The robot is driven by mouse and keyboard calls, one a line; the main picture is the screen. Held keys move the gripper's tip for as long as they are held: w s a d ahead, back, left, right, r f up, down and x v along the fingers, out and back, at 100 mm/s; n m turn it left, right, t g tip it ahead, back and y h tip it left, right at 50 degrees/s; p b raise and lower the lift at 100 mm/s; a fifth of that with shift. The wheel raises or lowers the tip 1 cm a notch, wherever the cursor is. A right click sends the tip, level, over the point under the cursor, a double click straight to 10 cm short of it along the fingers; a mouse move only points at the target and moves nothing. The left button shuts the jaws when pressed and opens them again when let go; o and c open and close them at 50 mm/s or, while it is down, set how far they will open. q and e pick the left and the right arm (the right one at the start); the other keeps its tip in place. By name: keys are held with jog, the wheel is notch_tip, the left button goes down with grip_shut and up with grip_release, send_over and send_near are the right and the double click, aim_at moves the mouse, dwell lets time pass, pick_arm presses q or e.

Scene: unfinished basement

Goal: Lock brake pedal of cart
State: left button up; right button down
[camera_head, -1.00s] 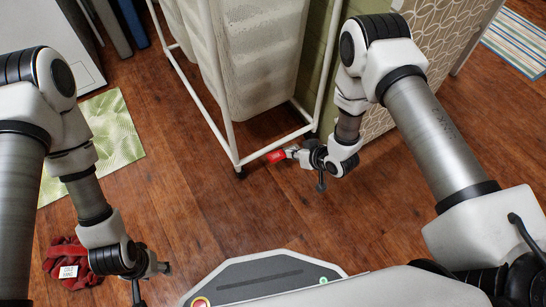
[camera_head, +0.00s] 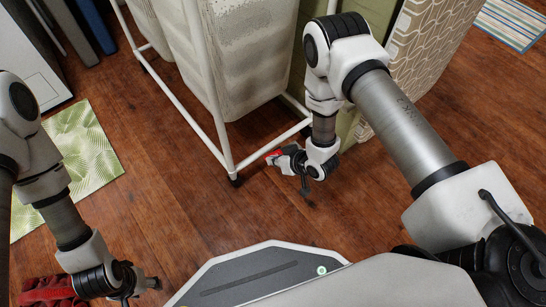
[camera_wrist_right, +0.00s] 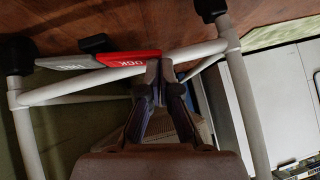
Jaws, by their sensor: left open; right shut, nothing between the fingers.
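The cart (camera_head: 227,150) is a white tube frame holding tall pale bags. Its brake pedal (camera_head: 273,154) shows as a small red patch low by the near corner. In the right wrist view the pedal (camera_wrist_right: 127,58) has a red part lettered LOCK and a grey part with unclear lettering. My right gripper (camera_head: 280,158) is low beside the pedal, shut and empty. In the right wrist view its fingertips (camera_wrist_right: 159,70) are at the red end; I cannot tell whether they touch it. My left gripper (camera_head: 148,284) is open, low at the left, away from the cart.
A red cloth item (camera_head: 48,291) lies on the floor by my left gripper. A green patterned mat (camera_head: 75,155) is at the left. A patterned panel (camera_head: 440,50) stands right of the cart. The wood floor between the cart and my base is clear.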

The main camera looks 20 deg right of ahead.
jog(key=shift+r, duration=0.1)
dwell(0.3)
jog(key=shift+s+a+f+n+h+p, duration=0.15)
jog(key=shift+a+f+h+p, duration=0.2)
jog(key=shift+f+p, duration=0.5)
jog(key=shift+s+a+f+n+h+p, duration=0.15)
jog(key=shift+a+f+p, duration=0.3)
jog(key=shift+f+p, duration=0.35)
jog(key=shift+f, duration=0.1)
